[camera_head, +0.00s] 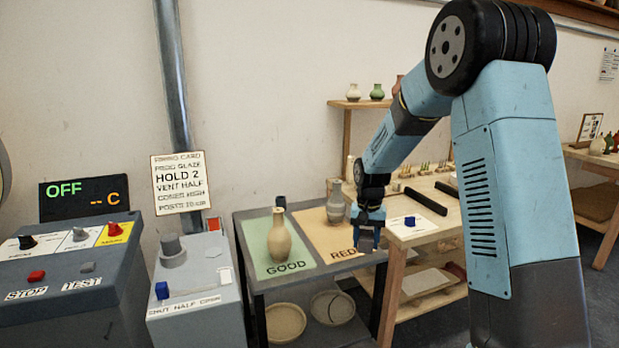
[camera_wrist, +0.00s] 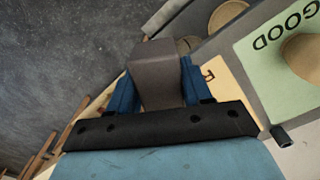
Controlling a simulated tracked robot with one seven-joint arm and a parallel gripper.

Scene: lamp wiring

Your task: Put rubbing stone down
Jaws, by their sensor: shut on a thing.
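The rubbing stone (camera_wrist: 158,72) is a grey-brown block in the wrist view. My gripper (camera_wrist: 157,85) is shut on it, with one blue finger on each side. The stone sticks out past the fingertips. In the head view my gripper (camera_head: 368,238) points down near the front right corner of the grey table, by the RED mat (camera_head: 318,232). The stone is too small or hidden to make out there. I cannot tell how high it is above the surface.
A tan vase (camera_head: 279,240) stands on the green GOOD mat (camera_head: 262,262). Grey vases (camera_head: 335,206) stand at the back of the RED mat. A wooden bench (camera_head: 425,232) to the right holds a white card with a blue knob (camera_head: 410,221). Bowls (camera_head: 333,307) sit on the lower shelf.

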